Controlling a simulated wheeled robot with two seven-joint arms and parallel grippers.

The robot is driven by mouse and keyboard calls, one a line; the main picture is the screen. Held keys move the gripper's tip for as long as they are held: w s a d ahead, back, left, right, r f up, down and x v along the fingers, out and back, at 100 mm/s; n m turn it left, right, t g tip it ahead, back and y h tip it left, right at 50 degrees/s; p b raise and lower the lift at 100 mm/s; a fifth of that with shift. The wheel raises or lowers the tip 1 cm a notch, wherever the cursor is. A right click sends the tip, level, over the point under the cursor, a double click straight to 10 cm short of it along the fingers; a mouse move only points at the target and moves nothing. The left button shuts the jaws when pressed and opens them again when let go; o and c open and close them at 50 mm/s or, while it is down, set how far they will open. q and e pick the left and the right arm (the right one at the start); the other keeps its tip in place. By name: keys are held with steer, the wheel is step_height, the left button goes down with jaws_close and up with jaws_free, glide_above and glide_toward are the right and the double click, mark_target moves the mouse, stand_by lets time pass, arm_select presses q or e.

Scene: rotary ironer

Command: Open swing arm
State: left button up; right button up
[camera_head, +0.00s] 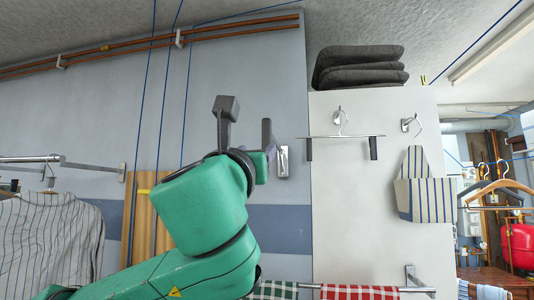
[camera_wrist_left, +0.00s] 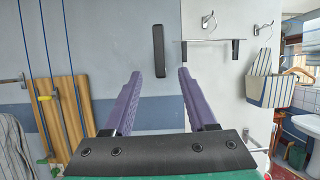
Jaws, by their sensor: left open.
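A narrow upright bar (camera_wrist_left: 159,52) stands against the grey wall in the left wrist view and looks dark there. I cannot tell the distance to the bar. My right gripper is out of view.
A white panel (camera_head: 380,220) to the right carries a short rail (camera_head: 342,137) and a striped bag (camera_head: 424,187). Dark folded cushions (camera_head: 360,66) lie on top of it. A striped shirt (camera_head: 45,245) hangs at left. Checked cloths (camera_head: 360,292) hang at the bottom.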

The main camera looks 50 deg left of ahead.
mark_target(268, 140)
arm_select(q)
steer(key=p+x, duration=0.8)
steer(key=x, duration=0.7)
steer(key=shift+w+a+f, duration=0.1)
steer(key=shift+w+a, duration=0.05)
jaws_close()
stand_by(0.6)
